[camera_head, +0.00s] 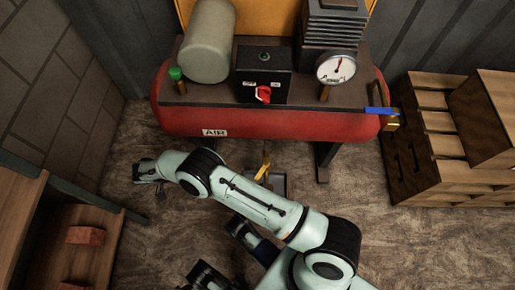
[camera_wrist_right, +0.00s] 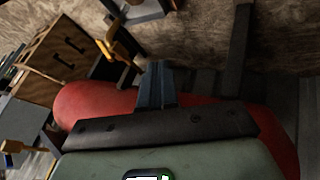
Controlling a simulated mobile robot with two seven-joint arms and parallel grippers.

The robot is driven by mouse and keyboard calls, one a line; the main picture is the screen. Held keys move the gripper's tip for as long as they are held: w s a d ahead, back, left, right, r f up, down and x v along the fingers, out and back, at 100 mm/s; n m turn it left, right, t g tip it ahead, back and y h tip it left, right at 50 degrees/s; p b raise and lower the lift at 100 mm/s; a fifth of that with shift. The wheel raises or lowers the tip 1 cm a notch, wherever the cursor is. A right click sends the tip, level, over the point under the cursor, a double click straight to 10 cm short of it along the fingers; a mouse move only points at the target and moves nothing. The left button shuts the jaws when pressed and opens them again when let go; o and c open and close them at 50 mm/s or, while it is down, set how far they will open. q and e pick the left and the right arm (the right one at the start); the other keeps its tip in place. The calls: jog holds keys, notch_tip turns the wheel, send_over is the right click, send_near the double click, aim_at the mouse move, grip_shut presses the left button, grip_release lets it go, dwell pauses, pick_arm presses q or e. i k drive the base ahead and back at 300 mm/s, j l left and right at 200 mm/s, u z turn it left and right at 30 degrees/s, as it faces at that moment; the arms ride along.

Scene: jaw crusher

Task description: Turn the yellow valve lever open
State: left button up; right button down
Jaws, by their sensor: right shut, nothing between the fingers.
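The yellow valve lever (camera_head: 265,166) shows under the front of the red air tank (camera_head: 290,123), just behind my right forearm, which hides part of the area below it. It also shows in the right wrist view (camera_wrist_right: 113,42), tilted, up and left of the fingers. My right gripper (camera_head: 146,172) is at the far left end of the arm, clearly left of the lever in the head view. In the right wrist view its fingers (camera_wrist_right: 156,82) are shut and empty, apart from the lever. My left gripper is not seen; dark arm parts at the bottom edge are mine.
A blue lever (camera_head: 381,111) sits at the tank's right end. A control box with a red switch (camera_head: 263,94) and a gauge (camera_head: 336,67) stand on top. Wooden drawers (camera_head: 425,150) stand right. A wooden shelf with a brick (camera_head: 85,235) stands left. Dark legs (camera_head: 322,160) support the tank.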

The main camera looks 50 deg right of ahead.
aim_at(265, 166)
jog(key=i+j+z, duration=0.1)
jog(key=z, duration=0.65)
